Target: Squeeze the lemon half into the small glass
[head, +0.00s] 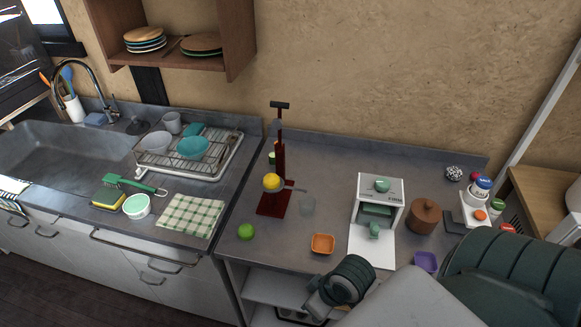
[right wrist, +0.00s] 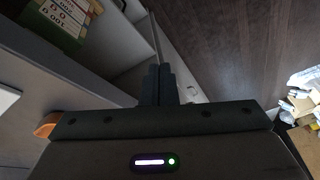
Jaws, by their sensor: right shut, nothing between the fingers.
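A dark red press (head: 280,165) stands upright on the counter in the head view, with a black handle on top. A yellow lemon piece (head: 271,182) sits at the press's front, low on its column; I cannot tell if it is a half. The small clear glass (head: 307,205) stands just right of the press and looks empty. My right gripper shows in the right wrist view (right wrist: 159,85), shut with nothing between its fingers, apart from the press, lemon and glass. My left gripper is not in view.
A green lime (head: 246,231) and an orange bowl (head: 323,244) sit near the counter's front edge. A white coffee machine (head: 394,190), brown pot (head: 424,216) and purple bowl (head: 426,262) stand to the right. A dish rack (head: 208,165) is left.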

